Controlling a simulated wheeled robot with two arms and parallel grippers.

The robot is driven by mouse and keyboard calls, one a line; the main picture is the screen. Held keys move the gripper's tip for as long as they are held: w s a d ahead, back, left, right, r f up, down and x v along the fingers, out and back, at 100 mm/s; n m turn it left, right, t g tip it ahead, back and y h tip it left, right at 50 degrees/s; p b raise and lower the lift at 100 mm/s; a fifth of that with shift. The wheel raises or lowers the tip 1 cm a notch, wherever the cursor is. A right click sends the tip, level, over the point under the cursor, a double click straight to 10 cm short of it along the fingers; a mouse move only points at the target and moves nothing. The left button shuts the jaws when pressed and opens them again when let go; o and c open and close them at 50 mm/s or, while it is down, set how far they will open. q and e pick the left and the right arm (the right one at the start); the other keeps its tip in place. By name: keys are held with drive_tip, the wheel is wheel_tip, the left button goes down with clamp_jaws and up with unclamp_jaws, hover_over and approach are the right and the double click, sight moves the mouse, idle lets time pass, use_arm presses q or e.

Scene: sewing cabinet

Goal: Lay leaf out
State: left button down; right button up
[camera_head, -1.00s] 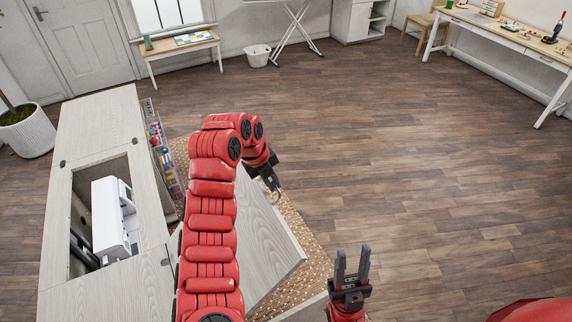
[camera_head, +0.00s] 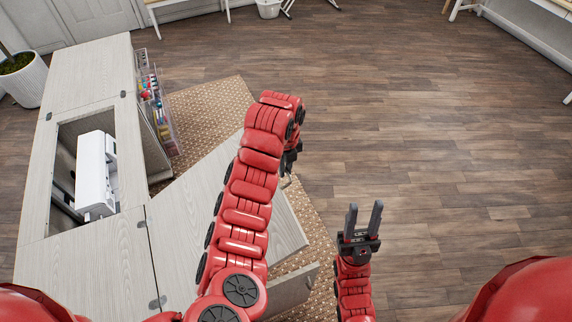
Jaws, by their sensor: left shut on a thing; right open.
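The leaf (camera_head: 186,212) is a pale wood-grain panel beside the cabinet top (camera_head: 85,262), jutting right at an angle. My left arm crosses over it and hides part of its surface. My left gripper (camera_head: 289,172) is at the leaf's far right edge, shut; the arm partly hides the grip, which appears to be on the leaf's edge. My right gripper (camera_head: 363,212) is open and empty, fingers pointing away, over the floor right of the leaf.
A white sewing machine (camera_head: 95,175) sits in the cabinet's opening. A rack of colourful supplies (camera_head: 158,110) stands behind. Another pale panel (camera_head: 292,290) sticks out below the leaf. A woven rug (camera_head: 212,105) lies underneath. The wooden floor at right is clear.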

use_arm(q)
drive_tip(key=shift+a, duration=0.15)
drive_tip(key=c, duration=0.9)
unclamp_jaws()
drive_tip(key=shift+c, duration=0.2)
drive_tip(key=shift+r, duration=0.55)
wheel_tip(320, 180, up, 8)
drive_tip(key=shift+s+r+p, duration=0.1)
drive_tip(key=shift+p, duration=0.65)
drive_tip(key=shift+r+p, duration=1.1)
drive_tip(key=shift+r, duration=0.35)
